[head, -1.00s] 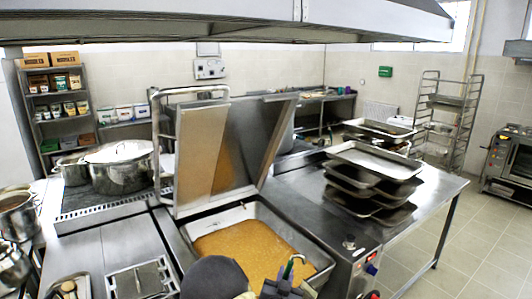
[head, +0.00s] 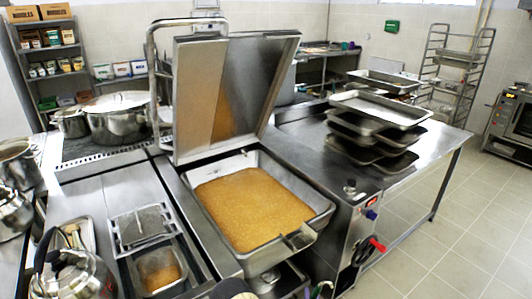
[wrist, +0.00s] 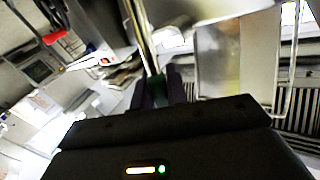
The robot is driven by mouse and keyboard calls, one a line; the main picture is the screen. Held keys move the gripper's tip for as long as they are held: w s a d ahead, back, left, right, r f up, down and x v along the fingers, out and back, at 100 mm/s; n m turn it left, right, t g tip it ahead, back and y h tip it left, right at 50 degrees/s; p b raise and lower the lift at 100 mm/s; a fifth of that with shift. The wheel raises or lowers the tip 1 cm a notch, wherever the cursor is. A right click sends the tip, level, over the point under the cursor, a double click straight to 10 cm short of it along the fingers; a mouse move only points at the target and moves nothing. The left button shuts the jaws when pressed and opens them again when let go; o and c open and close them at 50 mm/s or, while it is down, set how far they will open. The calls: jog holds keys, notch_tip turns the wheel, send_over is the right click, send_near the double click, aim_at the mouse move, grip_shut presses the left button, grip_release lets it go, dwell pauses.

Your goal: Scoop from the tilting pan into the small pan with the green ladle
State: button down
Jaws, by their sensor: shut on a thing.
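The tilting pan (head: 326,212) stands open in the middle of the head view, its lid (head: 240,95) raised behind it. Orange-brown food (head: 245,205) covers its floor. The small pan (head: 138,280) is in the counter to the left and holds some of the same food. My gripper (wrist: 157,88) is shut on the green ladle (wrist: 144,42) in the wrist view; the steel handle runs up from between the fingers. The ladle's bowl cannot be made out.
A lidded stockpot (head: 118,118) stands at the back left, a kettle (head: 72,272) at the front left. A slotted metal piece (head: 140,226) lies behind the small pan. Stacked trays (head: 375,120) cover part of the right table. Red and blue controls (head: 371,214) are on the pan's front panel.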

jog(key=shift+s+d+f+y, duration=0.15)
jog(key=shift+s+d+f, duration=0.1)
jog(key=shift+s+f, duration=0.3)
jog(key=shift+s+d+f+y, duration=0.15)
jog(key=shift+s+d+f, duration=0.15)
jog(key=shift+f, duration=0.3)
jog(key=shift+a, duration=0.1)
